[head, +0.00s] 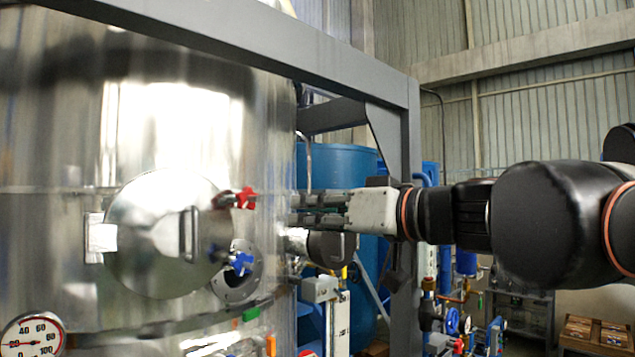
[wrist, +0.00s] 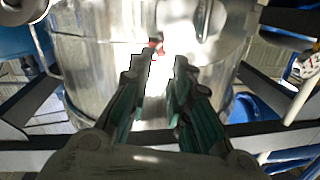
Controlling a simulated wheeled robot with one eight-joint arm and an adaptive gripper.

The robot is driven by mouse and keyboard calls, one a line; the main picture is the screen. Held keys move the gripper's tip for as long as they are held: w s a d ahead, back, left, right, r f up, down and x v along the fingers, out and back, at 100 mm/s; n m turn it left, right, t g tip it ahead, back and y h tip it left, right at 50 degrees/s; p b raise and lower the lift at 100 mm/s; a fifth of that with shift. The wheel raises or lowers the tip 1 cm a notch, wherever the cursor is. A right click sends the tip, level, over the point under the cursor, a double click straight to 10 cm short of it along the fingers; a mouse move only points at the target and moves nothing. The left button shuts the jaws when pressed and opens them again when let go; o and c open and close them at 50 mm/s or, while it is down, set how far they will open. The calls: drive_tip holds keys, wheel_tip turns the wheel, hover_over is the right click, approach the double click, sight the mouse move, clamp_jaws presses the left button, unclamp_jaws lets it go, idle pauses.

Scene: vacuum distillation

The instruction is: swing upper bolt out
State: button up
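The upper bolt has a red knob (head: 240,199) at the right rim of the round metal hatch (head: 160,240) on the shiny tank. A lower bolt with a blue knob (head: 240,262) sits below it on the same rim. My gripper (head: 292,209) points left at the tank, to the right of the red knob and apart from it. In the wrist view my gripper (wrist: 158,68) is open, with nothing between its fingers. The red knob (wrist: 156,46) shows small beyond the fingertips, partly hidden by the left finger.
A grey steel frame (head: 411,140) rises behind my arm and crosses above the tank. A round flanged port (head: 238,287) lies below the hatch's right side, and a pressure gauge (head: 33,335) is at lower left. A blue tank (head: 345,165) stands behind my gripper.

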sight(259, 199)
drive_tip(key=shift+t, duration=0.3)
drive_tip(key=p+x, duration=0.1)
drive_tip(key=x, duration=0.3)
drive_tip(key=r+p+x, duration=0.1)
drive_tip(key=x, duration=0.4)
drive_tip(key=r+p+x, duration=0.1)
drive_tip(key=x, duration=0.4)
drive_tip(key=shift+w+d, duration=0.2)
drive_tip(key=shift+w, duration=0.05)
drive_tip(key=shift+c, duration=0.3)
clamp_jaws()
